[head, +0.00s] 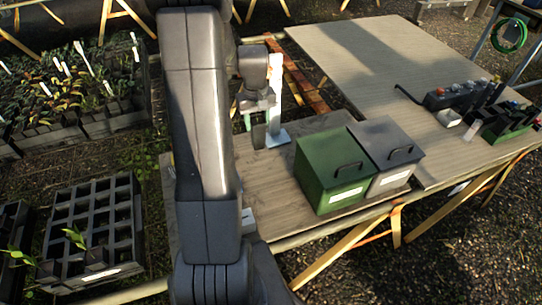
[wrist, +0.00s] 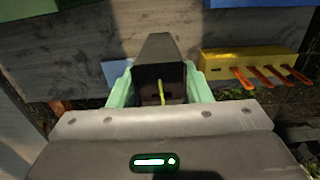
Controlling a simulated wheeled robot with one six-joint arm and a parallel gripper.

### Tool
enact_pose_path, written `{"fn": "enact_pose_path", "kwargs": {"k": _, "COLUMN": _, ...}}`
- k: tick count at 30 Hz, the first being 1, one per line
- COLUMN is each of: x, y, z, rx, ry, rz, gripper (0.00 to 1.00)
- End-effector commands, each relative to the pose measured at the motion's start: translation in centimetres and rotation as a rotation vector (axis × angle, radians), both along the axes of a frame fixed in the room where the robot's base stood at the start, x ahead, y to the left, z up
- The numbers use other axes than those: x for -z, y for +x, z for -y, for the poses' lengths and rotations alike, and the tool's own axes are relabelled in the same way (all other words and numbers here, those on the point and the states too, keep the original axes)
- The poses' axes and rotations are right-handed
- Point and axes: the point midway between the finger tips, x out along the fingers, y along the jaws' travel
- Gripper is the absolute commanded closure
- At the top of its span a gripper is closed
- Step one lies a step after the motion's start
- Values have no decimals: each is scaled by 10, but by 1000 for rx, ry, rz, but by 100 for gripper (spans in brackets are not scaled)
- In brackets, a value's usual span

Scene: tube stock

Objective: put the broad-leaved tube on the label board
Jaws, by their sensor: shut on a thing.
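My gripper (head: 257,112) is shut on a dark square tube (head: 259,136), with green fingertips on both sides of it. In the wrist view the held tube (wrist: 160,72) sits between the fingers, with a thin yellow-green stem (wrist: 162,92) inside. Its leaf shape cannot be told. A pale blue board (head: 279,137) with an upright pale post lies on the bench, just right of the held tube in the head view. A blue patch (wrist: 116,72), probably that board, shows behind the left finger in the wrist view. Contact between tube and board cannot be told.
Green (head: 333,172) and grey (head: 386,155) lidded boxes stand right of the board. A black cell tray (head: 93,232) with a few seedlings stands at left. In the wrist view a yellow block (wrist: 240,62) with orange prongs lies right. My arm hides part of the bench.

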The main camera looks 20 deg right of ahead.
Motion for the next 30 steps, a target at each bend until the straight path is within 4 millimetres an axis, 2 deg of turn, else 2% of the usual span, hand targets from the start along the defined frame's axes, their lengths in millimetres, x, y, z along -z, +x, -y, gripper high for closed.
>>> {"fn": "enact_pose_path", "kwargs": {"k": 5, "x": 9, "y": 0, "z": 0, "rx": 0, "ry": 0, "rz": -1, "gripper": 96}}
{"fn": "enact_pose_path", "kwargs": {"k": 12, "x": 50, "y": -1, "z": 0, "rx": 0, "ry": 1, "rz": -2, "gripper": 96}}
{"fn": "enact_pose_path", "kwargs": {"k": 15, "x": 62, "y": 0, "z": 0, "rx": 0, "ry": 0, "rz": 0, "gripper": 96}}
{"fn": "enact_pose_path", "kwargs": {"k": 20, "x": 72, "y": 0, "z": 0, "rx": 0, "ry": 0, "rz": -1, "gripper": 96}}
{"fn": "enact_pose_path", "kwargs": {"k": 26, "x": 99, "y": 0, "z": 0, "rx": 0, "ry": 0, "rz": 0, "gripper": 96}}
{"fn": "enact_pose_path", "kwargs": {"k": 30, "x": 101, "y": 0, "z": 0, "rx": 0, "ry": 0, "rz": 1, "gripper": 96}}
